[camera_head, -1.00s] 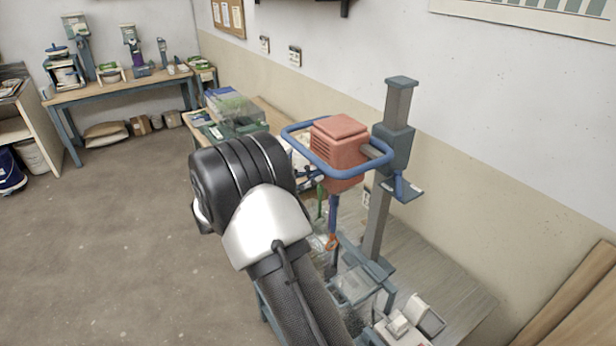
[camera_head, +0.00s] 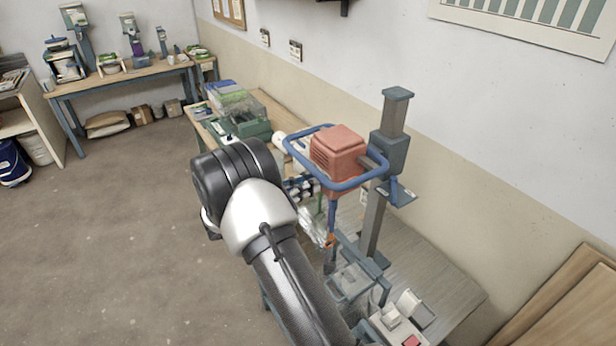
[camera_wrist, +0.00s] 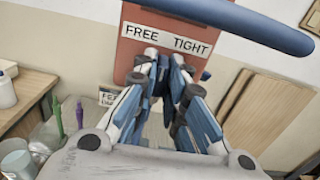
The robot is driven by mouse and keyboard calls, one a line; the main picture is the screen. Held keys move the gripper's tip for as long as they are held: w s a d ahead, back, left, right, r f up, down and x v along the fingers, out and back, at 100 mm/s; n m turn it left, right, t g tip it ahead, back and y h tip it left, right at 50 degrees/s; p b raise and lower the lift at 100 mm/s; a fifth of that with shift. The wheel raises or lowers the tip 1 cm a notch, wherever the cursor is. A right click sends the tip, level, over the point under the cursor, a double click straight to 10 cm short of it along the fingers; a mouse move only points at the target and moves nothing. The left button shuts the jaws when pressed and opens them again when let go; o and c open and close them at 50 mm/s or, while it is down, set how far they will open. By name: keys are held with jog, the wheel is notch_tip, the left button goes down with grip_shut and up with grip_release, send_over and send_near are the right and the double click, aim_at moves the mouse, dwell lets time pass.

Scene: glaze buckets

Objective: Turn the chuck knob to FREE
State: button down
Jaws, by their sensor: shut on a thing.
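The mixer's red motor head (camera_head: 338,150), with a blue loop handle (camera_head: 303,163), sits on a grey column. In the wrist view, its red front (camera_wrist: 130,52) bears a white label (camera_wrist: 166,40) reading FREE on the left and TIGHT on the right. My gripper (camera_wrist: 164,72) points at the area just below this label, its fingers close together. It is shut on the chuck knob, which the fingers hide, so I cannot tell which word the knob points to.
The blue handle bar (camera_wrist: 240,22) crosses above the fingers in the wrist view. Below the motor, a shaft has an orange part (camera_head: 330,241). A bench (camera_head: 265,100) with boxes stands behind. Brown boards (camera_head: 570,300) lean at right. The floor at left is clear.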

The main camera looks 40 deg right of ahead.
jog(key=shift+w+n+p, duration=0.1)
jog(key=shift+n+p, duration=2.15)
jog(key=shift+n, duration=1.95)
jog(key=c, duration=1.6)
grip_release()
jog(key=shift+c, duration=0.2)
jog(key=a, duration=1.2)
jog(key=shift+w, duration=0.35)
